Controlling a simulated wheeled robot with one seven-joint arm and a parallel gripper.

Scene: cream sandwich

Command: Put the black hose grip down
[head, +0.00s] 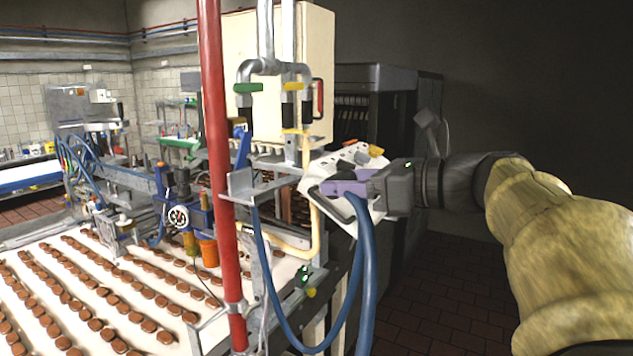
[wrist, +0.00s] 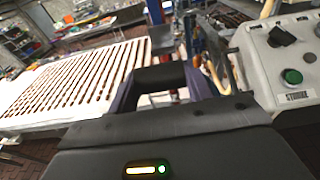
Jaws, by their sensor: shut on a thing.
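My gripper (head: 340,188) is held out level from the right, in front of the white control box. Its purple fingers also show in the wrist view (wrist: 165,92), shut on the black hose grip (wrist: 160,76). The black grip lies across between the two fingers. In the head view the grip is mostly hidden by the fingers. A blue hose (head: 366,260) hangs from my gripper and loops down and left, rising towards a grey metal bracket (head: 240,184). The bracket stands left of my gripper, beside the red post, with a clear gap between them.
The control box (head: 333,165) is close to my gripper; its green button (wrist: 292,76) and black knob show at right in the wrist view. A red post (head: 216,150) stands left. A white conveyor (head: 75,290) carries rows of brown biscuits. Brown tiled floor lies open below my arm.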

